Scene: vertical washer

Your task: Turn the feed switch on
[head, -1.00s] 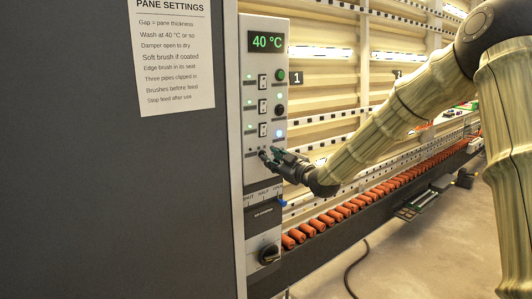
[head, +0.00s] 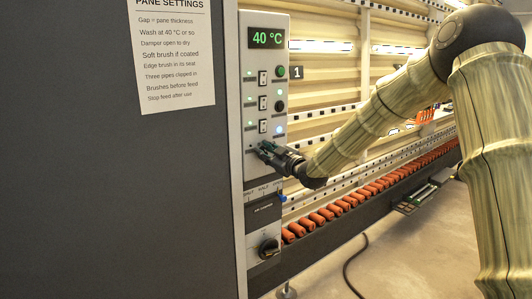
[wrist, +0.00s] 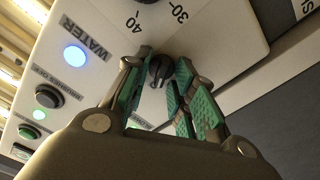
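The grey control panel (head: 251,150) stands left of centre in the head view. My gripper (head: 264,150) is at its front, below the rows of buttons and lamps. In the wrist view my gripper (wrist: 164,65) has its green-padded fingers apart, one on each side of a small black switch knob (wrist: 158,72). Whether either finger touches the knob is unclear. A label beside the knob is partly covered by the gripper, so I cannot read whether this is the feed switch. In the head view the gripper hides the knob.
A blue-white lit lamp (wrist: 75,56) is marked WATER; a black button (wrist: 48,96) is beside it. A dial with 30 and 40 marks is cut off at the top. The panel also has a 40 °C display (head: 267,38) and a lower rotary knob (head: 269,249). Orange rollers (head: 330,215) run rightward.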

